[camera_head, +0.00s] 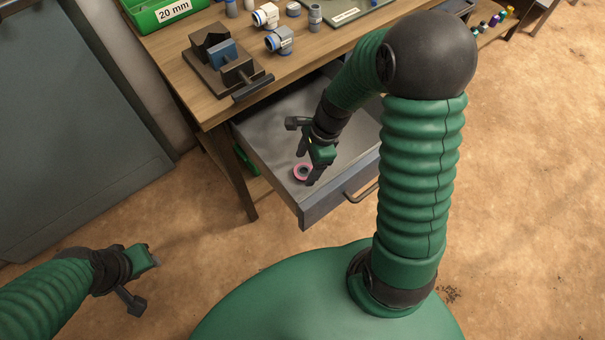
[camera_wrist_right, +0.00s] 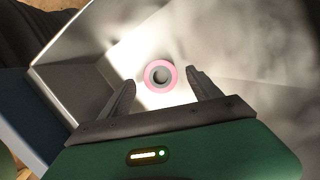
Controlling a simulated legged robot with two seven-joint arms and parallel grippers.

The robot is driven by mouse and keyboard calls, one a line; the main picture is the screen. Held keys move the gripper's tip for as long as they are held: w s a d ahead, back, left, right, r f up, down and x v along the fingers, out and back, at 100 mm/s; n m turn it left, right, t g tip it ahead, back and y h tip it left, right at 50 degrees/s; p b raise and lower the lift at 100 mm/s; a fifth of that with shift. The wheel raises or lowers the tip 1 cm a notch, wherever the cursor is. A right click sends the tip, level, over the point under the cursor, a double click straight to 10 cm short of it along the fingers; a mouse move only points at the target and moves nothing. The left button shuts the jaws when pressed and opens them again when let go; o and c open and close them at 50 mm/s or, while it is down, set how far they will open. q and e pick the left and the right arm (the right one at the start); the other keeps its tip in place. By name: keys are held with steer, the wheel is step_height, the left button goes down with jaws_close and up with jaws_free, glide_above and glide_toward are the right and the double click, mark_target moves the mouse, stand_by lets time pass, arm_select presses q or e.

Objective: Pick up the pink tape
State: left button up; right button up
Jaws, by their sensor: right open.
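The pink tape (camera_head: 302,172) is a small pink ring with a dark centre. It lies on the bottom of the open grey drawer (camera_head: 341,196), near its front left corner. My right gripper (camera_head: 303,155) is over the drawer, just above the tape, and partly overlaps it in the head view. In the right wrist view, the pink tape (camera_wrist_right: 160,76) shows just beyond and between the two open fingertips (camera_wrist_right: 160,78), with nothing held. My left gripper (camera_head: 145,279) is low at the left, over the floor and away from the drawer; its jaw state is unclear.
The wooden workbench (camera_head: 205,98) stands above the drawer. It holds a small vise (camera_head: 226,65), a green bin (camera_head: 160,12) and several pipe fittings (camera_head: 280,40). A drawer handle (camera_head: 361,194) sticks out in front. A grey cabinet (camera_head: 70,130) stands at left.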

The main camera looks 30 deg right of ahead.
step_height(320, 180, down, 2)
steer(key=shift+w+d, duration=0.1)
steer(key=shift+d, duration=0.05)
steer(key=shift+r, duration=0.1)
steer(key=shift+c, duration=0.6)
steer(key=shift+a, duration=0.3)
steer(key=c, duration=0.5)
steer(key=shift+d, duration=0.15)
steer(key=c, duration=0.8)
steer(key=shift+r, duration=0.15)
